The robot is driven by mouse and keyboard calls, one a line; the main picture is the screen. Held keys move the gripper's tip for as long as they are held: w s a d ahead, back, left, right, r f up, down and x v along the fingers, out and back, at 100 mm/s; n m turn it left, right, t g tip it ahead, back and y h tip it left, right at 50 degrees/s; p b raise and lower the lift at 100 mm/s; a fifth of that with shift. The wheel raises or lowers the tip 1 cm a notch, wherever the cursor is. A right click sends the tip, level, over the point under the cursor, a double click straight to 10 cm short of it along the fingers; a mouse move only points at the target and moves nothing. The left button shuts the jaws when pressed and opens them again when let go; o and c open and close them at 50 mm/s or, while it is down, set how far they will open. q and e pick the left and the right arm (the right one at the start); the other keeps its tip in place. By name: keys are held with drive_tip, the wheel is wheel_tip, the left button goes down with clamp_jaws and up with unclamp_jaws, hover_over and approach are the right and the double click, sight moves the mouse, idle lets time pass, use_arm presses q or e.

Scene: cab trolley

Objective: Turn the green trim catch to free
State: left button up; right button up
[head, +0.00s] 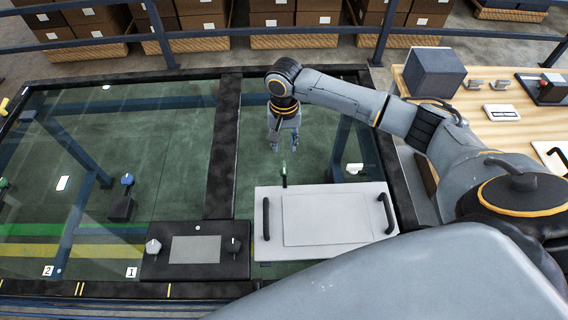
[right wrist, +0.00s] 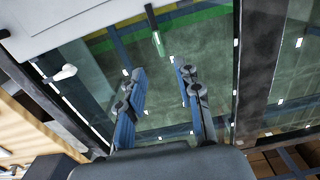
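A small green catch (head: 284,168) on a dark stem stands at the far edge of the pale panel, over the glass. It also shows in the right wrist view (right wrist: 158,43), just beyond the fingertips, with its dark stem running toward the panel. My right gripper (head: 285,145) is open and empty, pointing down on the far side of the green catch and apart from it. In the right wrist view its two fingers (right wrist: 162,73) are spread, with the catch ahead of the gap. Whether this is the trim catch is not labelled. My left gripper is not in view.
A pale panel (head: 370,196) with two black handles lies nearby. A white knob (head: 355,169) is to its upper right. A blue catch (head: 127,180) and a dark knob box (head: 230,268) are to the left. A wooden counter (head: 510,130) with a grey block (head: 433,72) is at right.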

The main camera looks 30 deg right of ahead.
sight(284, 167)
wheel_tip(284, 167, down, 11)
drive_tip(key=shift+s+f+p, duration=0.1)
drive_tip(key=shift+s+p, duration=0.05)
drive_tip(key=shift+p, duration=0.4)
clamp_jaws()
